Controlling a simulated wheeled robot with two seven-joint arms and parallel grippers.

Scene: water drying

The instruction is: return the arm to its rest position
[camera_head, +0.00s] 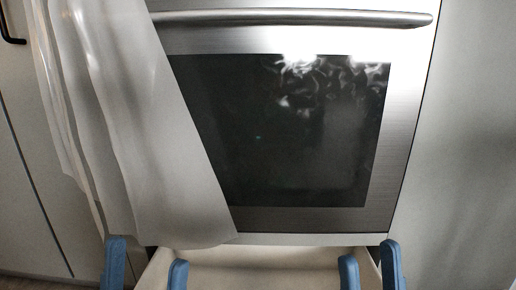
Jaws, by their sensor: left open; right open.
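My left gripper (145,265) shows at the bottom left as two blue fingers with a wide gap between them. It is open and I see nothing held in it. My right gripper (370,266) shows at the bottom right, also with two blue fingers spread apart. It is open and I see nothing between its fingers. Only the finger ends show; both arms and the gripper bodies are below the picture.
A whitish cloth (130,120) hangs at the left over the oven front (290,130) and covers part of its handle (300,18). A pale open drawer or ledge (260,265) is below the oven. Pale cabinet panels (465,150) flank it.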

